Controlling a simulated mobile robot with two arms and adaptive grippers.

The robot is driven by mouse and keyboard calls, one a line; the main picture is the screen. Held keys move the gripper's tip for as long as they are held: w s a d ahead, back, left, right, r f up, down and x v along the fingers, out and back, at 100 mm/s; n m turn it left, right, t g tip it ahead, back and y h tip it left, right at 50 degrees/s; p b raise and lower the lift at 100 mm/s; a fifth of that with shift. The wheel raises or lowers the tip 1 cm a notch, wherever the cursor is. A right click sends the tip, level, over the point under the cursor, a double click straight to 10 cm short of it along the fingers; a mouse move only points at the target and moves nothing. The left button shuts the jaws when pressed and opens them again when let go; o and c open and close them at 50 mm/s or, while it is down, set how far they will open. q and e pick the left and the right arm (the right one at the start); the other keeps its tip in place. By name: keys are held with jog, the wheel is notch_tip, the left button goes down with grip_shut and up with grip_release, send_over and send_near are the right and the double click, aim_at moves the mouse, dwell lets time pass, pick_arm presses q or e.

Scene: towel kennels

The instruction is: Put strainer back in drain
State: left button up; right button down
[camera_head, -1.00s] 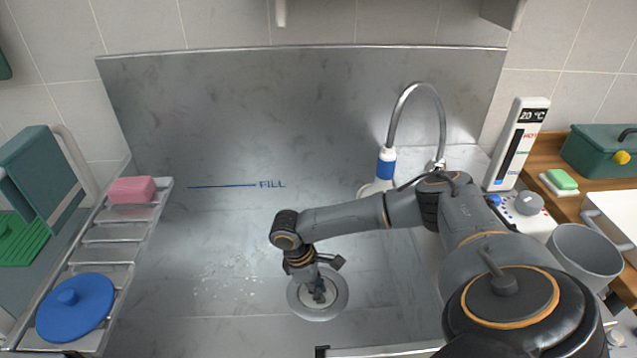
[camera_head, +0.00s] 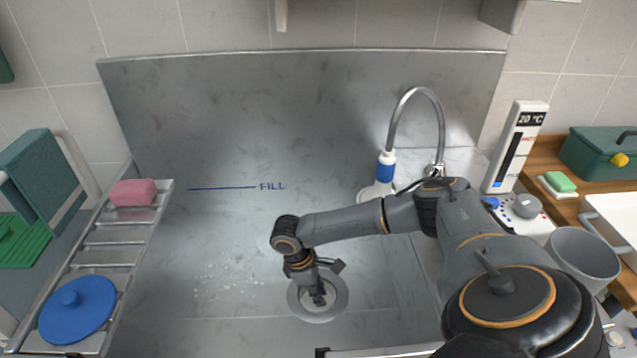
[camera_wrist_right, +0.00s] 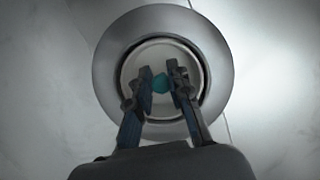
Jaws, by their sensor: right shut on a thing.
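The drain (camera_head: 341,301) is a round metal ring in the floor of the steel sink. My right gripper (camera_head: 319,297) points down over the drain's middle. In the right wrist view my right gripper (camera_wrist_right: 161,82) is shut on a small teal knob (camera_wrist_right: 161,83). The knob belongs to the strainer (camera_wrist_right: 151,62), a pale round disc. The strainer lies within the drain ring (camera_wrist_right: 107,62) in that view, with a dark gap around it. I cannot tell whether it is seated or slightly above. My left gripper is not in view.
A rack on the left holds a pink sponge (camera_head: 133,192) and a blue lid (camera_head: 77,309). A curved faucet (camera_head: 441,125) stands at the back right. A grey bucket (camera_head: 580,262) stands at the right.

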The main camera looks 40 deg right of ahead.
jog(key=shift+f+p, duration=0.2)
jog(key=shift+p, duration=0.15)
dwell(0.5)
jog(key=c, duration=1.2)
grip_release()
jog(key=shift+o, duration=0.2)
jog(key=v, duration=1.2)
